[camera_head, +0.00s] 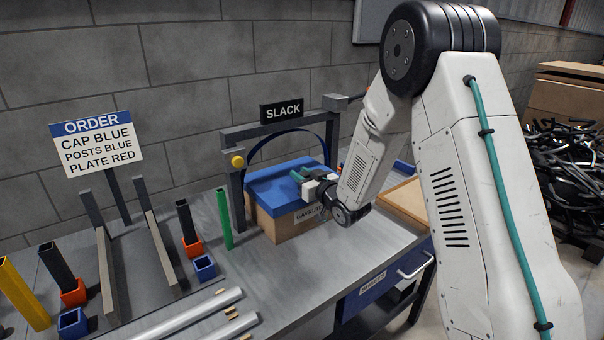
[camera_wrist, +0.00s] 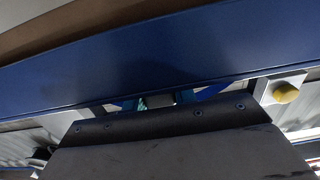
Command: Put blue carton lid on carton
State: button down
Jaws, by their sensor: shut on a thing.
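The blue carton lid (camera_head: 277,178) is over the top of the brown carton (camera_head: 268,226), which stands on the grey bench under the SLACK frame. The lid looks level and lined up with the carton; I cannot tell whether it is fully seated. My gripper (camera_head: 303,180) is at the lid's right side, shut on the lid, with teal fingers near its upper edge. In the wrist view the lid's blue side wall (camera_wrist: 150,60) crosses the picture, with brown carton (camera_wrist: 60,22) along its upper edge. The finger contact is mostly hidden.
The SLACK frame (camera_head: 284,127) with a blue strip rises behind the carton. A green post (camera_head: 224,218) stands to its left, near blue and orange sockets. A shallow wooden tray (camera_head: 405,202) lies right of my wrist. The bench front (camera_head: 300,280) is clear.

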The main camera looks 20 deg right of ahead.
jog(key=shift+f, duration=0.3)
jog(key=c, duration=1.1)
grip_release()
jog(key=shift+o, duration=0.2)
jog(key=v, duration=0.7)
jog(key=shift+s+d, duration=0.15)
jog(key=shift+s, duration=0.2)
jog(key=shift+r, duration=0.1)
